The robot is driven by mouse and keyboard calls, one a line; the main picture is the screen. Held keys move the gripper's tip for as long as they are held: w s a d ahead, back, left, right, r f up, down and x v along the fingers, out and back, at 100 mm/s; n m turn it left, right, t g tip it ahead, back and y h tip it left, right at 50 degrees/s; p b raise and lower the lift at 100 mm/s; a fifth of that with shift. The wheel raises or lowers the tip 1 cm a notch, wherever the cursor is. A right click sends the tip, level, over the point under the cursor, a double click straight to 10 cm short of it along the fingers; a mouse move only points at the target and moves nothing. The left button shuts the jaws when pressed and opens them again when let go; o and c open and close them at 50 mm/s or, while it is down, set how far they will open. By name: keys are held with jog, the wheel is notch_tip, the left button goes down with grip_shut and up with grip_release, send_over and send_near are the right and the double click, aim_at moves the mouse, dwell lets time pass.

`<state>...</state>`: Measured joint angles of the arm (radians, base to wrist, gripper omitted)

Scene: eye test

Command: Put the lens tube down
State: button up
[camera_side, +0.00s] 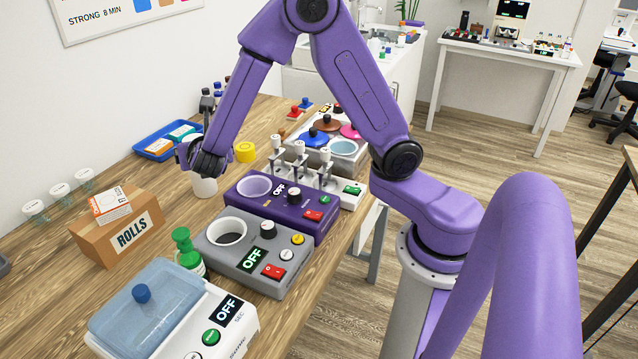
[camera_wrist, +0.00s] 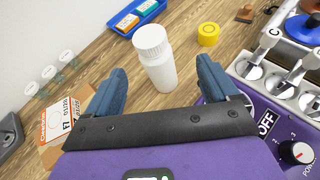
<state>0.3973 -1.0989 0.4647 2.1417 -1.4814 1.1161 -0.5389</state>
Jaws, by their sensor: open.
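My gripper (camera_side: 205,165) is over the wooden bench in the side view, with its fingers pointing down. In the wrist view my gripper (camera_wrist: 161,68) is open, one blue finger on each side of the picture's middle. A white bottle with a ribbed white cap (camera_wrist: 155,58) stands upright on the bench, seen between the fingers with a gap on both sides. The white bottle also shows in the side view (camera_side: 203,186), partly hidden by my gripper. Nothing is held. I cannot make out a lens tube in either view.
A yellow roll (camera_side: 246,152) and a blue tray (camera_side: 142,151) lie behind. A purple device (camera_side: 318,231) and a grey device (camera_side: 215,259) stand on the near side. A cardboard box (camera_side: 95,248) and a green-topped bottle (camera_side: 182,240) stand in front. Bare bench lies around the white bottle.

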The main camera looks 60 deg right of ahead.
jog(key=s+a+m+g+y, duration=0.1)
jog(key=s+m+g+y, duration=0.3)
jog(key=s, duration=1.3)
jog(key=s+m+g+y, duration=0.4)
jog(key=s+m, duration=0.6)
jog(key=s, duration=0.6)
jog(key=shift+s+a+r+m+g+y, duration=0.2)
jog(key=shift+s+a+m+g+y, duration=0.2)
jog(key=shift+g, duration=0.5)
